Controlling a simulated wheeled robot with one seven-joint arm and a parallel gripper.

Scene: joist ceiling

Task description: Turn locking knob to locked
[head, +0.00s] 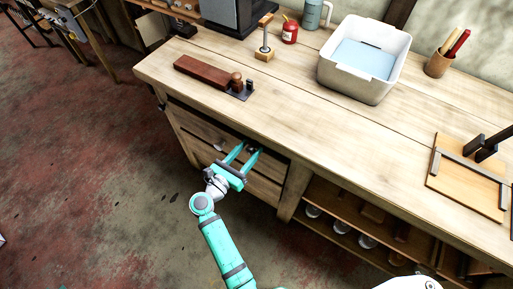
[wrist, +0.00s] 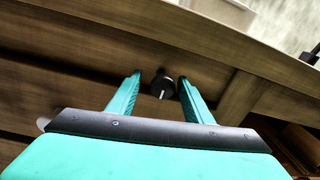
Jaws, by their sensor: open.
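The locking knob (wrist: 163,85) is a small black round knob with a white line mark. It sits on the wooden front of the bench, near the upper drawer. In the wrist view it lies between the tips of my gripper (wrist: 160,84), with a gap visible on each side. In the head view my gripper (head: 246,152) points at the drawer front below the bench top, and the knob (head: 253,149) shows only as a small dark spot at the fingertips. My gripper is open and holds nothing. The white mark points roughly downward in the wrist view.
The wooden workbench (head: 290,120) overhangs the drawers. On it are a wooden plane (head: 208,73), a white tub (head: 340,75), a red can (head: 290,30) and a tool cup (head: 438,65). An open shelf (head: 350,222) with jars lies right of the drawers. The floor in front is clear.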

